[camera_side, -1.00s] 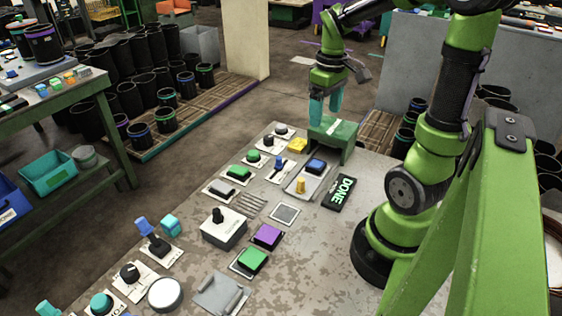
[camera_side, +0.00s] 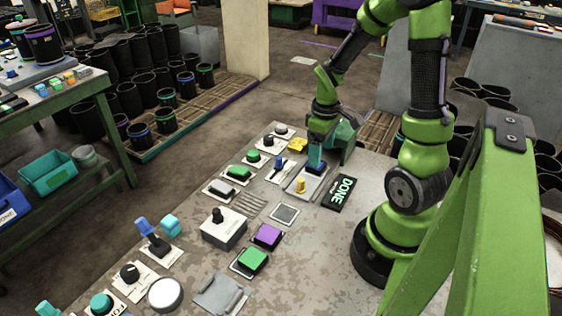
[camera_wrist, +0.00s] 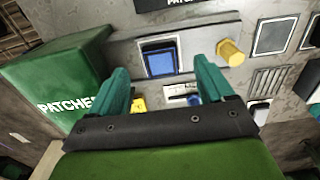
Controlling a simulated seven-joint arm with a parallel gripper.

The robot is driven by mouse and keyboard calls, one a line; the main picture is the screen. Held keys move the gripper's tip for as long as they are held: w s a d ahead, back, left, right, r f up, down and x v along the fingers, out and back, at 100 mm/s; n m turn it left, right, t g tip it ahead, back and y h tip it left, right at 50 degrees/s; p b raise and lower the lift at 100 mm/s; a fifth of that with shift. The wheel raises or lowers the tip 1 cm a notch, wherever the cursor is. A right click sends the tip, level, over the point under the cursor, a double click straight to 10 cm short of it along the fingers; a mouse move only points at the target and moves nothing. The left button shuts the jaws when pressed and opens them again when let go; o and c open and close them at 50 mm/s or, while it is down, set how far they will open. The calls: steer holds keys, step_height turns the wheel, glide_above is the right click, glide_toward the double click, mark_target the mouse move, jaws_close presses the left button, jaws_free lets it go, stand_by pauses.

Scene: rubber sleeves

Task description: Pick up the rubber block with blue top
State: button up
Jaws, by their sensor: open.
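The rubber block with blue top (camera_wrist: 161,59) sits on a grey plate (camera_wrist: 199,38), between and just beyond my fingertips in the wrist view. In the side view the block (camera_side: 317,171) shows only in part, under my gripper (camera_side: 316,162). My gripper (camera_wrist: 163,68) is open, with its two teal fingers to the left and right of the block in the wrist view. Nothing is held. I cannot tell whether the fingertips reach down beside the block.
A yellow peg (camera_wrist: 231,52) stands on the same plate. A green PATCHES box (camera_wrist: 62,75) stands close to the left finger in the wrist view. A black DONE sign (camera_side: 341,194) and several buttons and switches lie around on the table (camera_side: 310,245).

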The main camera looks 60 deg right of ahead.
steer(key=f, duration=0.4)
steer(key=shift+w+f, duration=0.3)
steer(key=shift+f, duration=0.05)
